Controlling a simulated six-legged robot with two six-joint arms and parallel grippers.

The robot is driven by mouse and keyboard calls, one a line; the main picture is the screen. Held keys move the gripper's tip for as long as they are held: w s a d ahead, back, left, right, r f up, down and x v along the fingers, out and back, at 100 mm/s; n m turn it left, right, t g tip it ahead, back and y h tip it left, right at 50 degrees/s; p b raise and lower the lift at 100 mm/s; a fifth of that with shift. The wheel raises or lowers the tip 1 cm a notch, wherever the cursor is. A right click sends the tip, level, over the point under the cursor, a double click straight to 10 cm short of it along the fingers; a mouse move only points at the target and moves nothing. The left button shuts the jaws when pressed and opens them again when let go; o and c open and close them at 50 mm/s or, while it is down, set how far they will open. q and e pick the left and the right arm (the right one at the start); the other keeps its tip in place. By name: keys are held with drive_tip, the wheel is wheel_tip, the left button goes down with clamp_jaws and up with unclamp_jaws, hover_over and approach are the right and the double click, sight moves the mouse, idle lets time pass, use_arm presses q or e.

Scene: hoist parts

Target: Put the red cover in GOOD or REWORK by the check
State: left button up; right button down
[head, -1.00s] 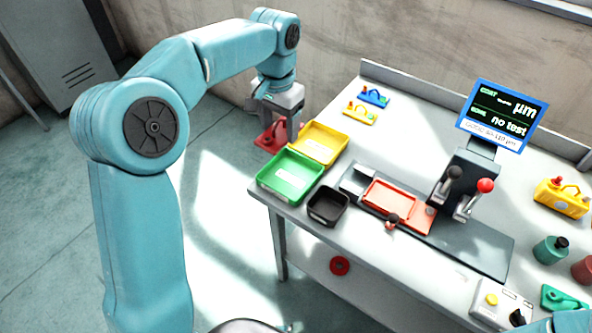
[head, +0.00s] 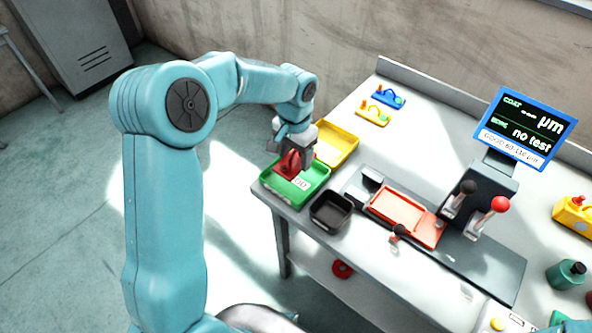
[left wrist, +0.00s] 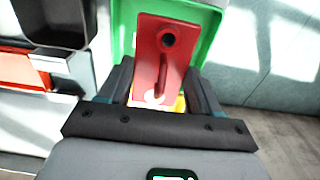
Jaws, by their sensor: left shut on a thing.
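The red cover (head: 289,164) is held in my left gripper (head: 292,158), over the green tray (head: 312,190) at the table's left corner. In the left wrist view the red cover (left wrist: 161,52) is a flat plate with a round dark hole and a raised rib, between the two fingers (left wrist: 160,85). The green tray (left wrist: 124,35) shows behind it. I cannot tell whether the cover touches the tray floor. The yellow tray (head: 338,142) is just behind the green one. The display (head: 525,125) reads "no test" with no µm value. My right gripper is not in view.
A black bin (head: 331,210) stands right of the green tray. An orange-red fixture (head: 400,214) sits on a dark rail, with levers (head: 490,212) to its right. Blue (head: 388,96) and yellow (head: 373,115) parts lie at the back. The table's middle back is clear.

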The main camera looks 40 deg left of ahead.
sight(295, 172)
use_arm(q)
wheel_tip(295, 172, down, 7)
drive_tip(key=shift+w+a, duration=0.1)
idle(0.3)
drive_tip(key=o, duration=1.3)
drive_tip(key=shift+f, duration=0.15)
drive_tip(key=shift+c, duration=0.2)
wheel_tip(295, 172, up, 12)
drive_tip(key=shift+r, duration=0.25)
drive_tip(key=shift+f, duration=0.1)
